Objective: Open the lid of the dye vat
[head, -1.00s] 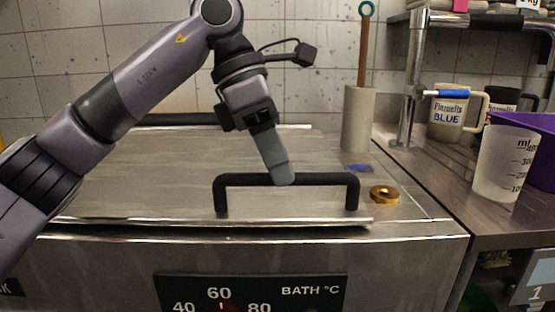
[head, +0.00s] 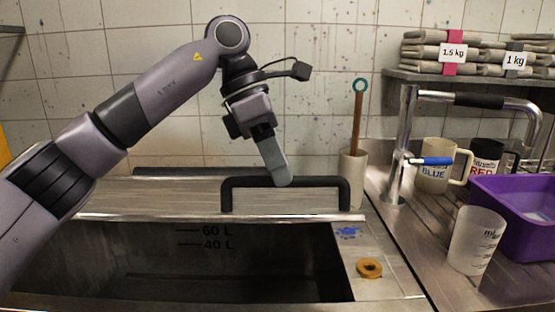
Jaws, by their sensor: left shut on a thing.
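The dye vat's steel lid (head: 150,205) is lifted and tilted, its front edge up and its far side at the back. The vat (head: 110,268) is open below it, with dark inner walls and 60 L and 40 L marks. The black lid handle (head: 325,182) stands along the lid's front edge. My left gripper (head: 278,180) is shut on the handle's bar left of its middle. My right gripper is not in view.
A brass ring (head: 369,268) and a blue stain (head: 348,232) are on the vat's right rim. To the right are a tap (head: 405,140), a BLUE mug (head: 436,176), a measuring beaker (head: 474,240) and a purple basin (head: 520,200). A pale holder (head: 352,166) with a stick stands behind.

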